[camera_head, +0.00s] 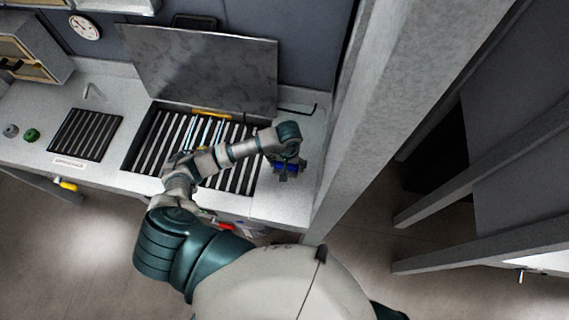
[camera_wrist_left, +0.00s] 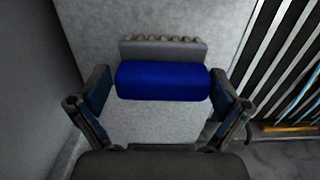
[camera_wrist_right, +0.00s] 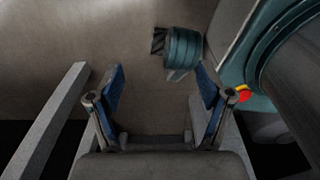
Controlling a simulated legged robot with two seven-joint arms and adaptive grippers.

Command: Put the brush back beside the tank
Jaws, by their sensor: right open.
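The brush (camera_wrist_left: 163,80) has a blue handle and a grey block with a row of pale bristle tufts. In the left wrist view it is between the fingers of my left gripper (camera_wrist_left: 160,100), which look spread wide. In the head view the left gripper (camera_head: 288,171) is over the pale counter to the right of the tank, with the blue of the brush (camera_head: 288,167) showing. I cannot tell if the brush touches the counter. The tank (camera_head: 133,152) has a slatted top and a raised grey lid. My right gripper (camera_wrist_right: 160,90) is open and empty, above the floor.
A dark slatted rack (camera_head: 86,134), a green knob (camera_head: 32,135) and a yellow handle (camera_head: 66,185) are at the left. A large grey post (camera_head: 365,110) rises close to the counter's right end. A red and yellow button (camera_wrist_right: 243,93) shows in the right wrist view.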

